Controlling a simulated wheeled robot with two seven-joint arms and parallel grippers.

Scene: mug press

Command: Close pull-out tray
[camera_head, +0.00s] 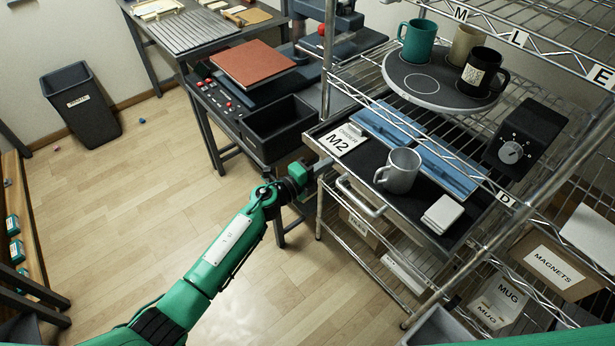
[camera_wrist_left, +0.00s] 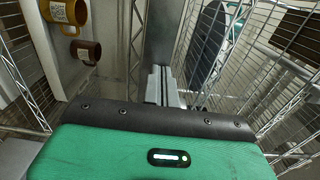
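The pull-out tray (camera_head: 398,213) sticks out from the wire rack, with a curved metal handle (camera_head: 359,198) on its front. A grey mug (camera_head: 402,171), blue racks (camera_head: 440,166), white coasters (camera_head: 442,213) and an M2 card (camera_head: 337,141) are on it. My left gripper (camera_head: 320,168) is at the tray's front left corner, beside the handle. Its fingers (camera_wrist_left: 165,86) look together in the left wrist view, with nothing seen between them. I cannot tell if the gripper touches the tray. My right gripper is not in view.
Above the tray, a round turntable (camera_head: 419,84) carries several mugs. A black dial box (camera_head: 524,140) stands right of the tray. A side table with an open black bin (camera_head: 283,128) is left of the rack. Floor (camera_head: 130,215) left of my arm is mostly clear.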

